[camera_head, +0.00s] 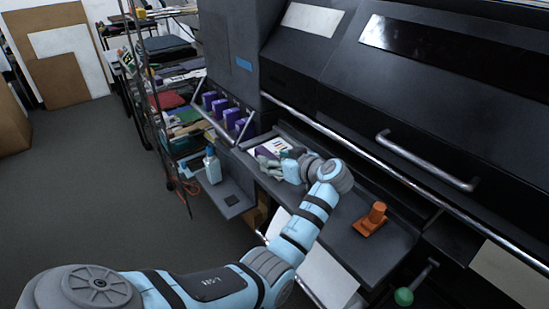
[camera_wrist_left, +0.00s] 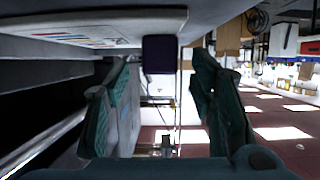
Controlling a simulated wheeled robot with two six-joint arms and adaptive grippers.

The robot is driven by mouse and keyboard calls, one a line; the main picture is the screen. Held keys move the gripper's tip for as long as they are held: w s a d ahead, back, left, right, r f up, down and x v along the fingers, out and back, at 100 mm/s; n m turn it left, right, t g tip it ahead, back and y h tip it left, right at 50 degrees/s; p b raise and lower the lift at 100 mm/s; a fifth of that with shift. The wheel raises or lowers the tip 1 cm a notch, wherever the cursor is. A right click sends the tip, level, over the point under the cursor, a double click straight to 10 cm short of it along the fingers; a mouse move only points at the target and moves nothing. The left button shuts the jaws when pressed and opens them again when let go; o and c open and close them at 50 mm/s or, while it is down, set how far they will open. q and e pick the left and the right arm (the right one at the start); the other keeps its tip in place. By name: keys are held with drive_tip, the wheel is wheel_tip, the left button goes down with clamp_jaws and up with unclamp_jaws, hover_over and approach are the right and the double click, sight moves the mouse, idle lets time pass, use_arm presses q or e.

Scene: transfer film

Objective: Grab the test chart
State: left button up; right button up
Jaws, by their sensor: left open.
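The test chart (camera_head: 276,146) is a white sheet with coloured patches, lying on the dark shelf at the left end of the big black machine. Part of it is hidden behind my left gripper (camera_head: 264,159), which is right beside it at the shelf's near edge. In the left wrist view, the chart (camera_wrist_left: 85,37) shows edge-on along the top left. There my left gripper (camera_wrist_left: 162,82) has its two fingers well apart with nothing held between them. I cannot tell whether a finger touches the chart. My right gripper is not in view.
An orange clamp-like object (camera_head: 372,218) stands farther right on the shelf. Several purple cartridges (camera_head: 228,113) sit in a rack behind the chart. A green knob (camera_head: 403,296) sticks out at lower right.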

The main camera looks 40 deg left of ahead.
sight(268, 154)
use_arm(q)
drive_tip(key=a, duration=0.2)
drive_tip(key=w+a, duration=0.1)
drive_tip(key=a, duration=0.1)
drive_tip(key=shift+w+f, duration=0.1)
drive_tip(key=shift+f, duration=0.2)
drive_tip(key=shift+w+a+f, duration=0.15)
drive_tip(key=shift+a+f, duration=0.05)
drive_tip(key=shift+a, duration=0.2)
drive_tip(key=shift+d, duration=0.1)
clamp_jaws()
